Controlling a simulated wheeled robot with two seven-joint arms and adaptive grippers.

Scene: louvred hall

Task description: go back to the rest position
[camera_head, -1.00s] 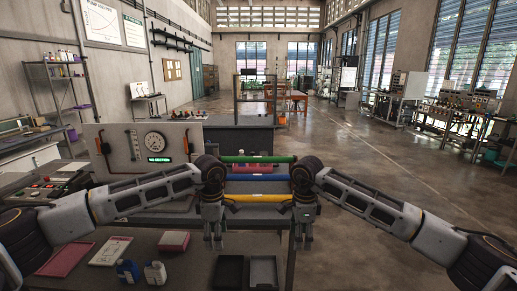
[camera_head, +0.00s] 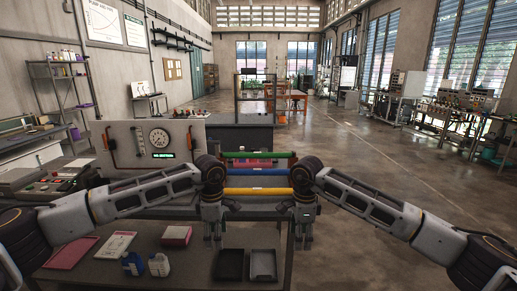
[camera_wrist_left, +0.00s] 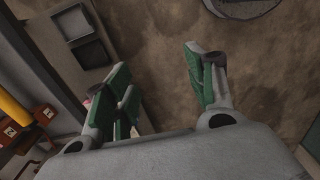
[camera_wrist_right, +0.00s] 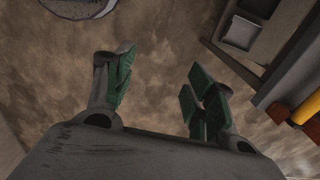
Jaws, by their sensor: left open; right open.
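My left gripper (camera_head: 213,238) hangs pointing down in front of the bench, left of centre in the head view. Its green-padded fingers (camera_wrist_left: 160,90) are apart with nothing between them in the left wrist view. My right gripper (camera_head: 304,234) hangs pointing down a little to the right of it. Its fingers (camera_wrist_right: 158,88) are also apart and empty, with floor behind them in the right wrist view. The two arms mirror each other, and the grippers are clear of each other.
Behind the grippers run a green pipe (camera_head: 258,155), a blue pipe (camera_head: 256,171) and a yellow pipe (camera_head: 257,191). A gauge panel (camera_head: 125,140) stands at left. The lower surface bears a black tray (camera_head: 230,265), a grey tray (camera_head: 263,264) and bottles (camera_head: 159,265). Floor at right is open.

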